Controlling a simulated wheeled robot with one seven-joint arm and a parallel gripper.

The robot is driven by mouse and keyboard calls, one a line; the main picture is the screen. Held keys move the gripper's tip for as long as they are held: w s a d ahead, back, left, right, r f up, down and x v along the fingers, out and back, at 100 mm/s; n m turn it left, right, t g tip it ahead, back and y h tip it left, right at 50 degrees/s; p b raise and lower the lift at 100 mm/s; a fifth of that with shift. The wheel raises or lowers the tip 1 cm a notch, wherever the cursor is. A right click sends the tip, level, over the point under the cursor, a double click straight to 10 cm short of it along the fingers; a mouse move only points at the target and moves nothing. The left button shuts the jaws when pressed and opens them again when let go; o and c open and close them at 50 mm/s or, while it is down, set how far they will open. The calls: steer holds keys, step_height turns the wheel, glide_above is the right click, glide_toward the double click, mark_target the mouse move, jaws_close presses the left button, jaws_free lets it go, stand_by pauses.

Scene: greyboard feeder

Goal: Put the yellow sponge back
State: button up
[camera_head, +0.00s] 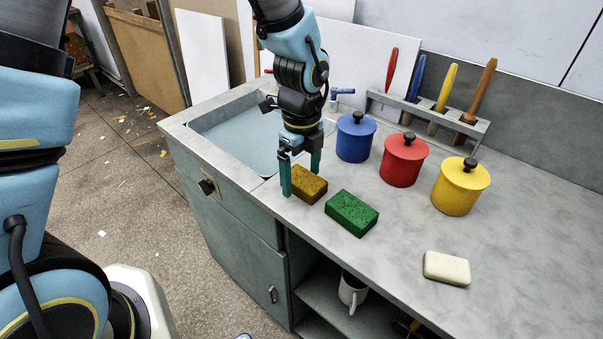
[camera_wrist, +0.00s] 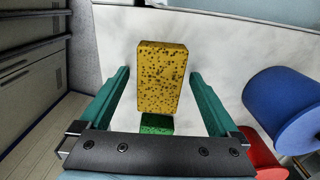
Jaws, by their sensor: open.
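The yellow sponge (camera_head: 309,184) lies on the grey counter near its front edge, beside the sink. It also shows in the wrist view (camera_wrist: 161,77), between and beyond my fingers. My gripper (camera_head: 301,178) is open, pointing down, with one teal finger on the front-left side of the sponge and the other behind it. In the wrist view a gap shows between the sponge and each finger (camera_wrist: 160,100). I cannot tell how far the fingertips are above the counter. A green sponge (camera_head: 352,213) lies just to the right, apart from the yellow one.
The sink (camera_head: 240,135) is to the left. Blue (camera_head: 356,138), red (camera_head: 403,160) and yellow (camera_head: 460,187) lidded pots stand behind, before a rack (camera_head: 425,115) of coloured-handled tools. A white soap bar (camera_head: 447,268) lies at right. A white mug (camera_head: 352,290) is on the shelf below.

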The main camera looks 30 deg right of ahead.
mark_target(302, 177)
step_height(302, 177, up, 12)
steer(key=b, duration=0.1)
steer(key=w+a+f+n, duration=0.1)
steer(key=w+a+n, duration=1)
steer(key=a+n, duration=0.35)
steer(key=w+a+f+n+t, duration=0.1)
steer(key=a+f+n, duration=0.1)
steer(key=a+n, duration=1.5)
steer(key=a, duration=0.3)
steer(key=shift+w+a+t, duration=0.15)
steer(key=shift+a+t, duration=0.1)
steer(key=shift+t, duration=0.05)
